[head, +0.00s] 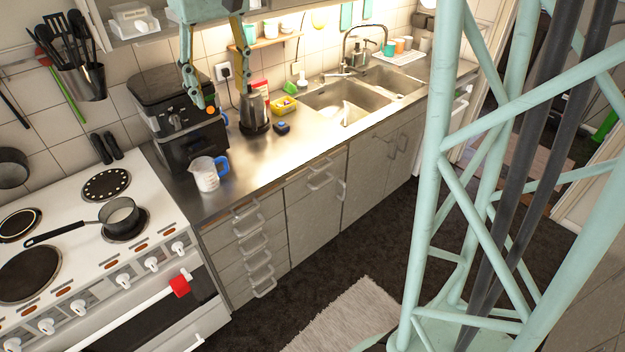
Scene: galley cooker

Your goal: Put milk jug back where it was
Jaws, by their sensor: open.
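The milk jug, a clear jug with whitish contents and a blue handle (207,174), stands upright on the steel worktop (262,161), in front of the black appliance and close to the cooker. Its handle points right. My gripper (223,97) hangs from the top of the head view with its two fingers spread wide and nothing between them. It is apart from the jug, above and behind it in the picture. Its left fingertip overlaps the black appliance and its right one the kettle; the depth gap is hard to judge.
A black appliance (168,100) and a dark kettle (254,112) stand behind the jug. The cooker (75,215) at left carries a saucepan (119,213). A yellow tub (283,106) and a double sink (340,97) lie right. The worktop right of the jug is clear.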

